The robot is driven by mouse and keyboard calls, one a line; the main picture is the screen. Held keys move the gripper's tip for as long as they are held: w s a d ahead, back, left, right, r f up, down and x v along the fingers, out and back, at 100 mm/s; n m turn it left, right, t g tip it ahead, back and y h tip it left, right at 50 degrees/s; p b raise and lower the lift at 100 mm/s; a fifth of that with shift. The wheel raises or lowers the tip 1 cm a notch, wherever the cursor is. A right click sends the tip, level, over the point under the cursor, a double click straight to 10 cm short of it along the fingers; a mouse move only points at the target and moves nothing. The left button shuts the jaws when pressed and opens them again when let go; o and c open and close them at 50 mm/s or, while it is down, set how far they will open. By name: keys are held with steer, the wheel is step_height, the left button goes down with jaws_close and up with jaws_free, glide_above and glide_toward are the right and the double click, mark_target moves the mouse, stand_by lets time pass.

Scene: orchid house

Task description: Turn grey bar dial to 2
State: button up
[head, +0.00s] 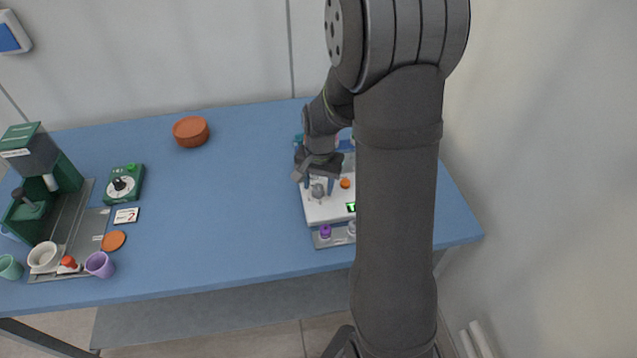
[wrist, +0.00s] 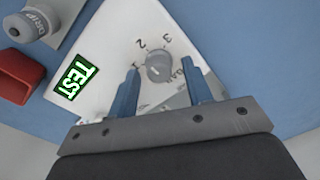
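The grey bar dial (wrist: 158,67) sits on the white panel of a small device (head: 322,207). Printed marks 1, 2 and 3 run around it, with another partly hidden mark near the right finger. A short pale line shows on the dial, but I cannot tell for sure which mark it points to. My gripper (wrist: 160,75) is open, its two blue fingers on either side of the dial in the wrist view. In the head view the dial (head: 318,190) is also below and between my fingertips (head: 319,184). Contact is not clear.
A green TEST display (wrist: 75,76), a grey knob marked DRIP (wrist: 28,25) and a red part (wrist: 18,72) lie near. An orange button (head: 345,183) is beside the dial. A green timer (head: 124,184) and coffee machine (head: 40,175) stand left.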

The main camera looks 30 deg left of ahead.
mark_target(320, 187)
step_height(320, 187, up, 17)
steer(key=shift+d+r, duration=0.15)
steer(key=shift+d, duration=0.15)
stand_by(0.5)
stand_by(0.4)
steer(key=f, duration=1.7)
steer(key=shift+a+f, duration=0.25)
steer(key=shift+r, duration=0.1)
